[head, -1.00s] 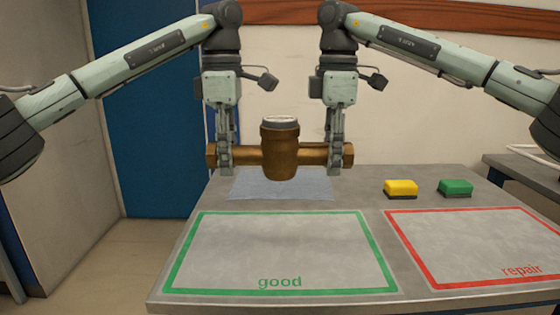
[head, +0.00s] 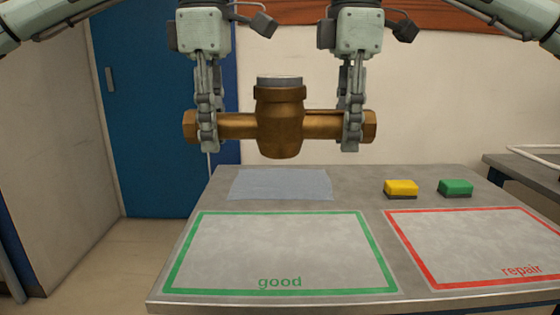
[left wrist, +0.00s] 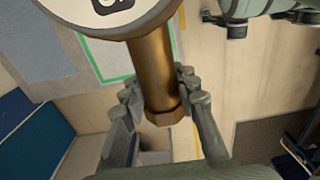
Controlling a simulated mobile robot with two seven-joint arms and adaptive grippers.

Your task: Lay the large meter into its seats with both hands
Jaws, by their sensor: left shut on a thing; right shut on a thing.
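The large meter (head: 281,128) is a brass body with a pipe stub on each side, hex ends and a grey cap on top. It hangs level in the air above the table. My left gripper (head: 207,137) is shut on its left stub, close to the hex end. My right gripper (head: 352,137) is shut on its right stub. In the left wrist view the meter's pipe (left wrist: 153,75) runs between the fingers of my left gripper (left wrist: 160,108), and its pale round face shows at the top. No seats are visible in these frames.
The grey table (head: 420,190) below carries a blue-grey cloth (head: 281,184), a green frame marked good (head: 280,212) and a red frame marked repair (head: 405,248). A yellow block (head: 401,188) and a green block (head: 455,187) stand at the back right. Both frames are empty.

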